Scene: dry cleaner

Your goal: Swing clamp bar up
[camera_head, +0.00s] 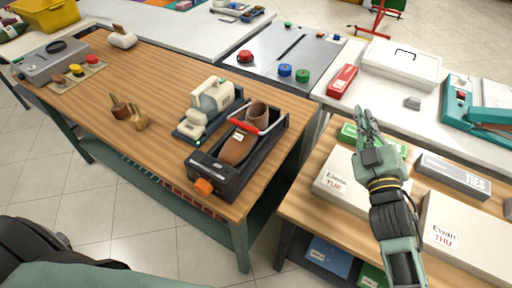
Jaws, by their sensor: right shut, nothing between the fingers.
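A black shoe-holding device (213,182) with an orange knob (203,187) stands at the right end of the wooden table. A brown shoe (237,149) lies in it, with its toe towards the knob. The red clamp bar (245,126) crosses over the shoe near its ankle; I cannot tell exactly how high it stands. My right gripper (363,119) is shut and empty, well to the right of the device, above the box table. My left gripper is not in view.
A cream machine (211,99) stands close behind the device. Wooden-handled tools (128,114) and a grey control box (49,62) are further left on the wooden table (150,76). White boxes (338,182) lie below my right arm. A gap separates the two tables.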

